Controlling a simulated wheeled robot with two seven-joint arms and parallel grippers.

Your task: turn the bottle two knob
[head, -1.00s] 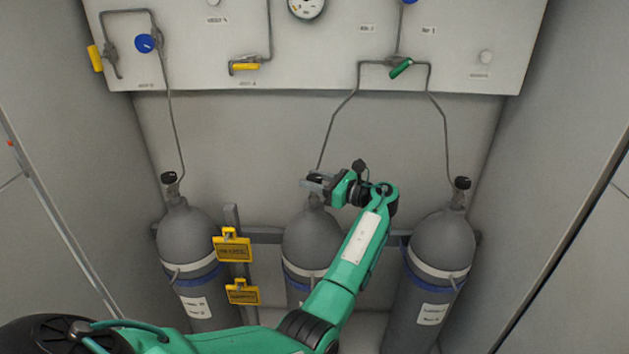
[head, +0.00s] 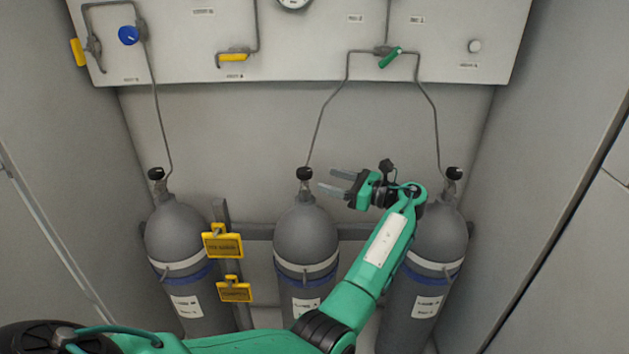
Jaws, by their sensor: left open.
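Three grey gas bottles stand in a row in the head view, each with a black knob on top. The middle bottle (head: 307,235) has its black knob (head: 304,174) in plain view. My left gripper (head: 326,180) is open and empty, its two fingers pointing left towards that knob. The fingertips are just to the right of the knob and appear apart from it. The bottle labels are too small to read. My right gripper is not in view.
The left bottle (head: 180,240) and right bottle (head: 437,240) stand on either side. Yellow tags (head: 222,243) hang between the left and middle bottles. A panel (head: 300,60) with pipes, a blue knob (head: 128,35) and a green handle (head: 390,58) is above. Side walls close in the space.

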